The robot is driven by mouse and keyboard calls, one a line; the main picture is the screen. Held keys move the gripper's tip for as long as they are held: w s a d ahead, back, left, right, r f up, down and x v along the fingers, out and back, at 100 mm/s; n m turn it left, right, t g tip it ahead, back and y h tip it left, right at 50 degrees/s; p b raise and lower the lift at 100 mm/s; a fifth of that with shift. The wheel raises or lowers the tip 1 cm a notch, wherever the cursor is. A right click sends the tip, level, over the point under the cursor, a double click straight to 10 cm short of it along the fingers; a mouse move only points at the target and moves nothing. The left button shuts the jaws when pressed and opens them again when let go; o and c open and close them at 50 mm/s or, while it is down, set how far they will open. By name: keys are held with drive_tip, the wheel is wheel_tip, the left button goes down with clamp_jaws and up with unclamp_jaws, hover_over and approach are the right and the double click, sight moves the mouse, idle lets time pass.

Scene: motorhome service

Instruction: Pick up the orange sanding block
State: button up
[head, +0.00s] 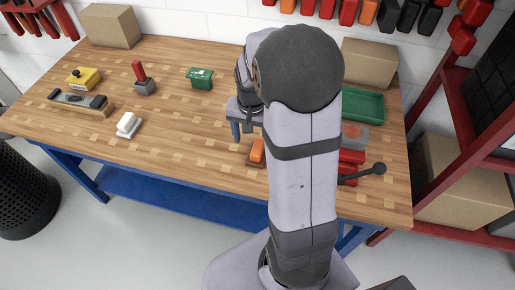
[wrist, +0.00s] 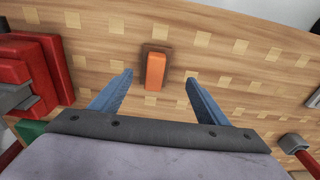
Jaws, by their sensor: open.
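The orange sanding block (head: 257,151) lies on the wooden workbench near its front edge, partly hidden by my arm in the head view. In the wrist view the orange sanding block (wrist: 155,72) has a brown base showing around it and sits ahead of my fingers, roughly midway between them. My gripper (wrist: 158,74) is open, with its two blue fingers spread on either side and nothing between them but the view of the block. In the head view my gripper (head: 246,130) is just above and behind the block, mostly hidden by my arm.
A red vise (wrist: 35,75) stands left in the wrist view. The bench's middle front is clear.

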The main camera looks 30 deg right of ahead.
sight(257, 147)
drive_tip(key=shift+d+r, duration=0.1)
drive_tip(key=shift+d, duration=0.5)
drive_tip(key=shift+w+f, duration=0.1)
drive_tip(key=shift+f, duration=0.95)
drive_tip(key=shift+f+p, duration=0.6)
drive_tip(key=shift+p, duration=0.05)
drive_tip(key=shift+d+f+p, duration=0.2)
drive_tip(key=shift+f+p, duration=0.3)
drive_tip(key=shift+f, duration=1.5)
drive_tip(key=c, duration=1.2)
